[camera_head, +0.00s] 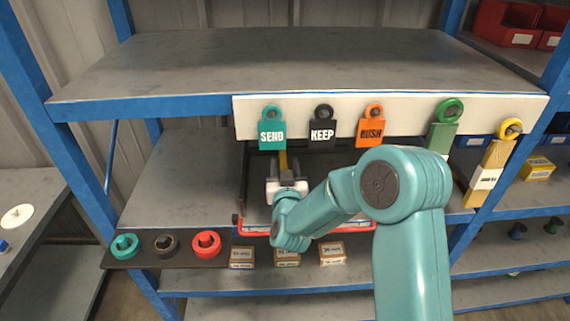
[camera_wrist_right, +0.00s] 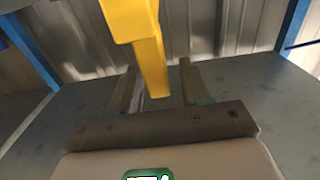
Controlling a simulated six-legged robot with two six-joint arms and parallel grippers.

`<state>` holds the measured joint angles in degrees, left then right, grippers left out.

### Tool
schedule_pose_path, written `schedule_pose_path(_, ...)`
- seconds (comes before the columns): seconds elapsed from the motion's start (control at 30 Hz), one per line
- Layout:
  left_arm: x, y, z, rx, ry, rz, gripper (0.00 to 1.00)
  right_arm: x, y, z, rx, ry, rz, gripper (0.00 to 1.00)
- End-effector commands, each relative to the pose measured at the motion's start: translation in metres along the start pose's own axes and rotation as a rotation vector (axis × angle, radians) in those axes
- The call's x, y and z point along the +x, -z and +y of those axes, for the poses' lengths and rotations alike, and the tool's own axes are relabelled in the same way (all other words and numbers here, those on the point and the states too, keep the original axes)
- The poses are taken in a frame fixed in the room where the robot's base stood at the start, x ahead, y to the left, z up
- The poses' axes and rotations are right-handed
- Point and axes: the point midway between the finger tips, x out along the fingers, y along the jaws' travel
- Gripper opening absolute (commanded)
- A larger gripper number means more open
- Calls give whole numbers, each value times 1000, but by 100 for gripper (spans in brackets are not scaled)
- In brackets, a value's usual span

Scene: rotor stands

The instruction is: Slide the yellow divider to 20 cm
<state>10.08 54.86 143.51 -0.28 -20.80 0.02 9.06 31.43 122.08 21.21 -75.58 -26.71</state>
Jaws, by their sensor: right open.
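The yellow divider (camera_head: 283,161) shows as a narrow upright strip behind the hanging tags on the middle shelf. In the right wrist view the divider (camera_wrist_right: 150,50) is a yellow bar coming down from the top, with its lower end between and above my two fingers. My right gripper (camera_head: 286,180) is at the divider on the shelf; in the wrist view its fingers (camera_wrist_right: 160,88) stand apart, one on each side of the bar. I cannot tell whether either finger touches it. My arm hides part of the shelf to the right. My left gripper is not in view.
A white board (camera_head: 420,100) on the upper shelf's edge carries several hanging tags, close above my gripper. Several small boxes (camera_head: 287,256) stand lower. Round knobs (camera_head: 165,243) sit on a black ledge at left.

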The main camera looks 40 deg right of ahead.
Motion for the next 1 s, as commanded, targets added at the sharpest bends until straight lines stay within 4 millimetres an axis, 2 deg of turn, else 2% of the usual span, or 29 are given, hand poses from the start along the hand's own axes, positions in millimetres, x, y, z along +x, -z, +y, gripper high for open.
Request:
schedule_pose_path(0.23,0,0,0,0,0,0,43,1,0,0,-1,0,-1,47)
schedule_pose_path(0.27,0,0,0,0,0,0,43,1,0,0,-1,0,-1,44)
schedule_pose_path(0.3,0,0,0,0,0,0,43,1,0,0,-1,0,-1,31)
schedule_pose_path(0.4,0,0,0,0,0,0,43,1,0,0,0,0,-1,0)
schedule_pose_path(0.57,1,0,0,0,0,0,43,1,-1,2,0,-1,0,0)
schedule_pose_path(0.63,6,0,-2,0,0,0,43,2,-3,9,1,-3,0,0)
schedule_pose_path(0.9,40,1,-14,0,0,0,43,2,-4,74,3,-7,6,0)
schedule_pose_path(1.0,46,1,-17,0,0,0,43,2,-2,92,2,-5,6,0)
